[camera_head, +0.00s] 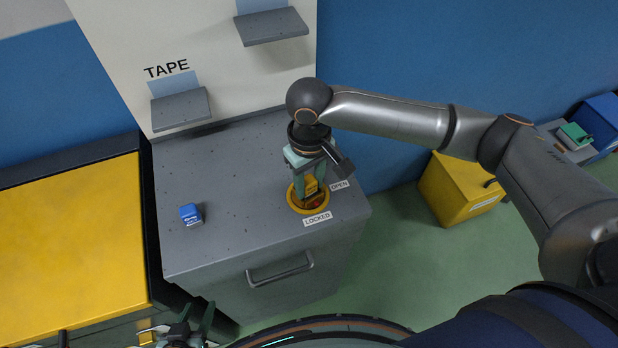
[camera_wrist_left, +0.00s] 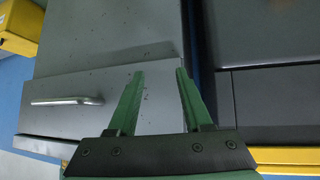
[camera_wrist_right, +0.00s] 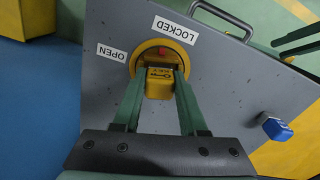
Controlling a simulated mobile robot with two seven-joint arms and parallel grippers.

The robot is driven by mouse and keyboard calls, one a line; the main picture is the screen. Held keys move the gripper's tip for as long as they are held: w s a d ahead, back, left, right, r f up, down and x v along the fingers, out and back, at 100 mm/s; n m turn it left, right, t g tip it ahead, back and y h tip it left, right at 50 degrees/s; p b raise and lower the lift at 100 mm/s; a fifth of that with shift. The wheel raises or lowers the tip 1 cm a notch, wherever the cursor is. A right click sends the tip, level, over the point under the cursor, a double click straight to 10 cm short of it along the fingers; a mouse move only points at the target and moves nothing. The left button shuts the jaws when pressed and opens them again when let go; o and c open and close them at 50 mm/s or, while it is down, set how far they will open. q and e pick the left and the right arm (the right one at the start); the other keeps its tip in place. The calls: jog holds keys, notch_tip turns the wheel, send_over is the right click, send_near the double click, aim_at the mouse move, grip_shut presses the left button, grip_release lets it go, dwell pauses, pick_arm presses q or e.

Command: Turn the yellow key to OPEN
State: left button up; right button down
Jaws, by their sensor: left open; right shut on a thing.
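In the head view the key (camera_head: 311,186) is partly covered by my right gripper (camera_head: 309,191). My right gripper (camera_wrist_right: 160,73) is shut on the key from above. The LOCKED label (camera_head: 317,219) is at the ring's front, and the OPEN label (camera_head: 340,185) is at its right. Which label the key points to is hard to tell. My left gripper (camera_head: 184,325) is open and empty, low in front of the cabinet; its fingers show in the left wrist view (camera_wrist_left: 160,75).
A small blue block (camera_head: 191,214) lies on the grey cabinet top (camera_head: 235,215), left of the lock. The cabinet front has a metal handle (camera_head: 280,270). A yellow-topped bench (camera_head: 70,245) stands at left. A TAPE shelf (camera_head: 181,109) is behind. A yellow box (camera_head: 455,190) sits on the floor at right.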

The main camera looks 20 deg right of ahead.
jog(key=shift+n, duration=0.4)
jog(key=n, duration=0.3)
jog(key=shift+d, duration=0.1)
jog(key=shift+n, duration=0.8)
jog(key=shift+w+n, duration=0.1)
jog(key=shift+n, duration=1.1)
jog(key=n, duration=0.3)
jog(key=shift+w+d+n, duration=0.1)
jog(key=shift+n, duration=0.2)
jog(key=shift+c, duration=1.8)
grip_release()
